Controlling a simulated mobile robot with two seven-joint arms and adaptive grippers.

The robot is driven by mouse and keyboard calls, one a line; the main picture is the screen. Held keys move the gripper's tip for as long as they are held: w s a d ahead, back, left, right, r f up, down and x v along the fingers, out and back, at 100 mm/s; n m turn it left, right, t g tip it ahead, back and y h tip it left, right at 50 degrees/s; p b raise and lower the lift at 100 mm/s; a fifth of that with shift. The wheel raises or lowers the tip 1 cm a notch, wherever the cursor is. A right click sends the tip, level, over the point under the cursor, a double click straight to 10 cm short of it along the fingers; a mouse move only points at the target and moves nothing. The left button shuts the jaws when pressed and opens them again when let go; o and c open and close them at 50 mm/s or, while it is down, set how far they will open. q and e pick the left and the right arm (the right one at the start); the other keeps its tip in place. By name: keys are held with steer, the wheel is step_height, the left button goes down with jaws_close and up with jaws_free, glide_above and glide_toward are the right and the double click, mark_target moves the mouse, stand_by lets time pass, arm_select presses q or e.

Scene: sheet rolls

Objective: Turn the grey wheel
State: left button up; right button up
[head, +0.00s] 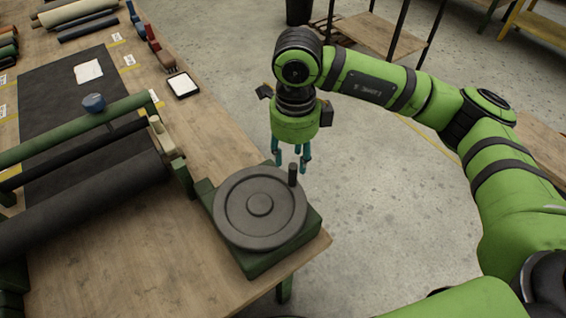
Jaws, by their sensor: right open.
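The grey wheel (236,222) lies flat on a green base (284,249) at the table's right corner in the head view. Its dark upright handle (292,174) stands on the rim at the far right side. My right gripper (290,168) points down just above and around the handle's top area, with its teal fingers apart. I cannot tell whether a finger touches the handle. My left gripper is not in view.
The wooden table (130,275) carries dark and green rollers (75,205) left of the wheel. Open floor (390,220) is right of the table.

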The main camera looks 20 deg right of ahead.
mark_target(293, 176)
steer(key=shift+w+a+f+p, duration=0.1)
steer(key=shift+w+f+p, duration=0.1)
steer(key=shift+f, duration=0.25)
steer(key=shift+w+a+f+p, duration=0.1)
steer(key=shift+f+p, duration=0.05)
steer(key=shift+f, duration=0.25)
steer(key=shift+s+d+f+p, duration=0.25)
steer(key=shift+s+f, duration=0.1)
steer(key=shift+f, duration=0.2)
steer(key=shift+s+d+f+p, duration=0.1)
steer(key=shift+s+f+p, duration=0.2)
steer(key=shift+f, duration=0.25)
step_height(293, 176, down, 2)
steer(key=shift+w+a+f, duration=0.1)
steer(key=shift+w+f, duration=0.15)
steer(key=shift+f, duration=0.25)
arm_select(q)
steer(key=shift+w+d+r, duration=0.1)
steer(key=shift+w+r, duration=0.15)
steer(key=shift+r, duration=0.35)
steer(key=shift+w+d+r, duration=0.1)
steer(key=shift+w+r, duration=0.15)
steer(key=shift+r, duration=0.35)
arm_select(e)
jaws_close()
